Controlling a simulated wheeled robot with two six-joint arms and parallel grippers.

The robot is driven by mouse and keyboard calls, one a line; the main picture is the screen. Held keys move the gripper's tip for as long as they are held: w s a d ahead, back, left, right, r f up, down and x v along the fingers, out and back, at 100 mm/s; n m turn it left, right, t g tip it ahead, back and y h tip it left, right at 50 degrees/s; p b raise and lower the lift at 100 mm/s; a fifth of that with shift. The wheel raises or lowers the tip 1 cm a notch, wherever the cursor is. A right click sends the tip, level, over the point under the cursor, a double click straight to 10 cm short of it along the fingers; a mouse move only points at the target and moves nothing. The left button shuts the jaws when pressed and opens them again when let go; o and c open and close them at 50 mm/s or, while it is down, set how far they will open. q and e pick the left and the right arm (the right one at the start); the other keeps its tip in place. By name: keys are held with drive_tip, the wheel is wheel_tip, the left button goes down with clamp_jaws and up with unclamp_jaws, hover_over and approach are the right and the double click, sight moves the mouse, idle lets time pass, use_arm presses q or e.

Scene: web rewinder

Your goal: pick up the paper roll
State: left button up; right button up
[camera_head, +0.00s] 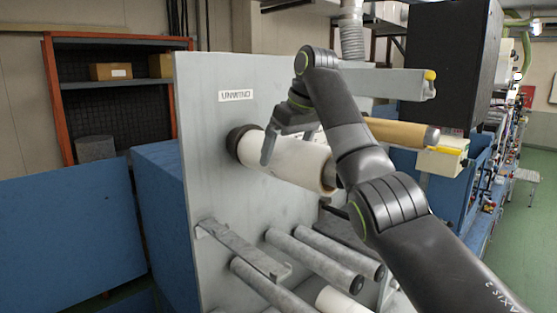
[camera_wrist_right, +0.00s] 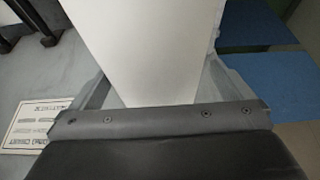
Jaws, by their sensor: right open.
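The white paper roll (camera_head: 300,165) sits on a spindle that sticks out of a grey upright panel, with a dark collar at its panel end. My right gripper (camera_head: 278,143) is at the roll's upper side near the panel, with one grey finger reaching down in front of it. In the right wrist view the white roll (camera_wrist_right: 145,45) fills the space between the two open fingers. I cannot tell whether the fingers touch it. My left gripper is not in view.
The grey panel (camera_head: 205,185) carries an UNWIND label (camera_head: 236,95). A brown roll (camera_head: 400,132) is behind my right arm. Several grey rollers (camera_head: 318,262) and a bracket (camera_head: 240,250) stick out below the white roll. A grey bar with a yellow end (camera_head: 430,75) is above.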

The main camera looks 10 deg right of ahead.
drive_tip(key=shift+w+a+f, duration=0.15)
drive_tip(key=shift+a+f, duration=0.05)
drive_tip(key=shift+a, duration=0.05)
drive_tip(key=shift+d, duration=0.4)
drive_tip(key=shift+s+d+r, duration=0.1)
drive_tip(key=shift+s+d, duration=0.1)
drive_tip(key=shift+d, duration=0.1)
drive_tip(key=shift+c, duration=1.1)
drive_tip(key=shift+d, duration=0.1)
drive_tip(key=shift+c, duration=2.5)
drive_tip(key=shift+a, duration=0.2)
drive_tip(key=shift+c, duration=2.3)
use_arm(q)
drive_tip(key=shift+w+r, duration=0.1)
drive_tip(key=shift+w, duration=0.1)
use_arm(e)
drive_tip(key=shift+r, duration=0.1)
drive_tip(key=shift+c, duration=0.4)
